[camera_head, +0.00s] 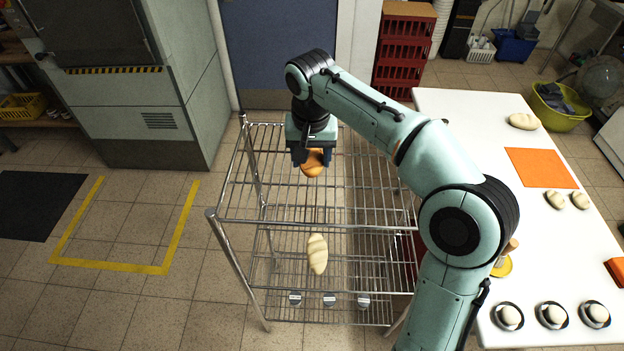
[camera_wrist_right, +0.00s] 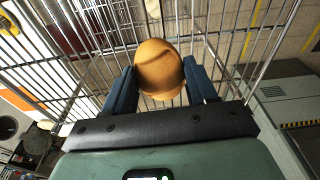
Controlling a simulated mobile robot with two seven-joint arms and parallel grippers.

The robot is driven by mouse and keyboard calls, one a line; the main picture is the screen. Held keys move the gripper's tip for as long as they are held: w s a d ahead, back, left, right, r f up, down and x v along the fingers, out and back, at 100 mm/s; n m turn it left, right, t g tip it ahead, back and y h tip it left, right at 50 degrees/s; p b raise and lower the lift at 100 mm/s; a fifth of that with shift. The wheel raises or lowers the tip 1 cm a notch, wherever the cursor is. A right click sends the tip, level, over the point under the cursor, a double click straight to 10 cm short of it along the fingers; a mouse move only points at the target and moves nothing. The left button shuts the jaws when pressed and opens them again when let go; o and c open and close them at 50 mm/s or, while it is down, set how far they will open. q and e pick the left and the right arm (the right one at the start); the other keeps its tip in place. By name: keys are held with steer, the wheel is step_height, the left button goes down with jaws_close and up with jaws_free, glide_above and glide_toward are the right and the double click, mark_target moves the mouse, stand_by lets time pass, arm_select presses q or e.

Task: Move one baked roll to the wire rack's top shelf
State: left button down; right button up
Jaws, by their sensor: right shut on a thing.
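My right gripper (camera_head: 312,160) is shut on a golden-brown baked roll (camera_head: 312,168), over the back part of the wire rack's top shelf (camera_head: 345,222). In the right wrist view the roll (camera_wrist_right: 158,72) sits between the two blue fingers, with the shelf's wires behind it. I cannot tell whether the roll touches the wires. A pale, scored loaf (camera_head: 317,254) lies lower in the rack, seen through the top shelf. My left gripper is not in view.
The top shelf looks otherwise bare. A white table (camera_head: 465,115) at right bears pale dough pieces (camera_head: 523,121), an orange mat (camera_head: 541,168) and dark saucers (camera_head: 509,329) with pale rolls. My right arm hides part of the rack and table. A grey-green machine stands back left.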

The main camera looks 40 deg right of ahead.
mark_target(311, 186)
steer(key=shift+w+f, duration=0.2)
steer(key=shift+f, duration=0.7)
steer(key=shift+s+f+b, duration=0.1)
steer(key=shift+f+b, duration=0.45)
steer(key=shift+f, duration=1.55)
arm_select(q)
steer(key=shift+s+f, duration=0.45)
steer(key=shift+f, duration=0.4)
arm_select(e)
steer(key=shift+f, duration=0.2)
steer(key=o, duration=1.1)
steer(key=shift+c, duration=0.2)
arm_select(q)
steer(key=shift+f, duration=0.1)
arm_select(e)
steer(key=shift+r, duration=0.15)
